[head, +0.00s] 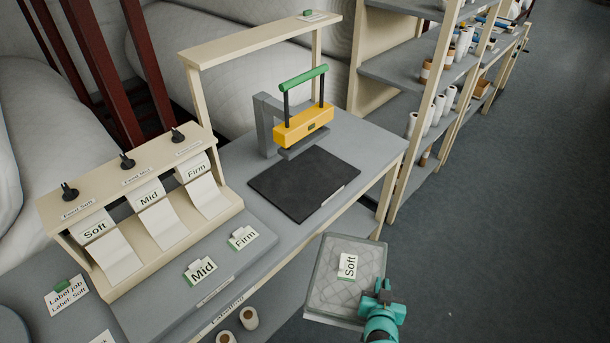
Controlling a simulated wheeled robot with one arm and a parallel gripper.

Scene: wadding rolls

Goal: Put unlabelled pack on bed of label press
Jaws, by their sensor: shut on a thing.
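The label press (303,125) has a yellow head, a green handle raised on two dark posts, and a grey stand at the bench's back. Its flat black bed (300,188) lies in front and is empty. My teal gripper (380,294) is at the lower right, shut on the near right edge of a grey quilted pack (335,291). The pack is in front of the bench's near edge, apart from the bed. A white card with a green part reading "Soft" (348,266) lies on top of the pack; I cannot tell whether it is stuck down.
"Mid" (201,270) and "Firm" (242,238) cards lie on the bench (300,225). A dispenser (150,215) with Soft, Mid and Firm strips stands left. A card (67,297) reads "Label job". Shelves (400,68) with rolls stand right. Floor at right is clear.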

